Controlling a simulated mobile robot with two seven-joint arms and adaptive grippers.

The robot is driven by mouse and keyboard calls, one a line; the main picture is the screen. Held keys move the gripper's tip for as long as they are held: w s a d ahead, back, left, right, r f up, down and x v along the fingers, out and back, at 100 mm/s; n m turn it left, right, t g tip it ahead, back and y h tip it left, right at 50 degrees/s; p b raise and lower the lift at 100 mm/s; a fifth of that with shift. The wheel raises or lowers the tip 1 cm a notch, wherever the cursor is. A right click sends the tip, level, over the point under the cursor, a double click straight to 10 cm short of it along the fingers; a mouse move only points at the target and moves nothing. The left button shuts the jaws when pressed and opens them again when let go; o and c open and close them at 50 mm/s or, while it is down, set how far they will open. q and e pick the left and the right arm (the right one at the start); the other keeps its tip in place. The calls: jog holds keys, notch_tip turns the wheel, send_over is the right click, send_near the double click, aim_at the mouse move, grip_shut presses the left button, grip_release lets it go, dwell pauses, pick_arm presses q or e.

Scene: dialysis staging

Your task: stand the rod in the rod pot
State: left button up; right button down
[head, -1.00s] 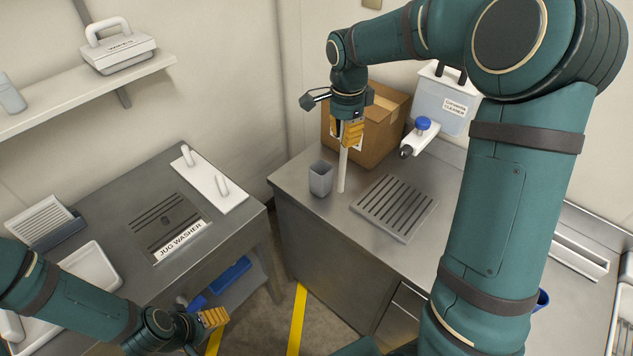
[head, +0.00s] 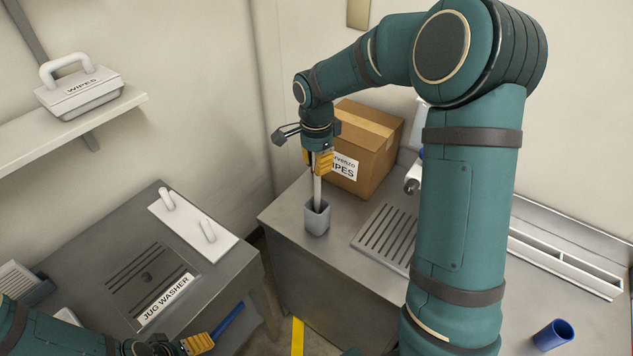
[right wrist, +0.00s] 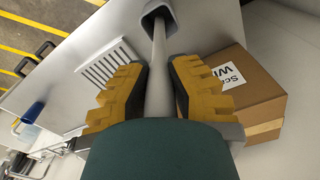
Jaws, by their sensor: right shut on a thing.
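My right gripper (head: 318,166) is shut on the pale grey rod (head: 317,190) and holds it nearly upright over the counter. The rod's lower end is inside the mouth of the grey square rod pot (head: 317,222), which stands upright near the counter's left edge. In the right wrist view the rod (right wrist: 159,75) runs between the yellow fingers into the pot's dark opening (right wrist: 157,12). Whether the rod touches the pot's bottom is hidden. My left gripper (head: 198,343) is low at the bottom of the head view; its jaw gap is unclear.
A cardboard wipes box (head: 372,150) stands just behind the right gripper. A slotted drain plate (head: 385,235) lies to the right of the pot. The jug washer bench (head: 205,270) is at left, across a gap. A blue cup (head: 553,334) stands at lower right.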

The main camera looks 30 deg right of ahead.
aim_at(317, 178)
jog(key=shift+f, duration=2.4)
jog(key=shift+f+b, duration=0.15)
jog(key=shift+b, duration=0.25)
jog(key=c, duration=1)
grip_release()
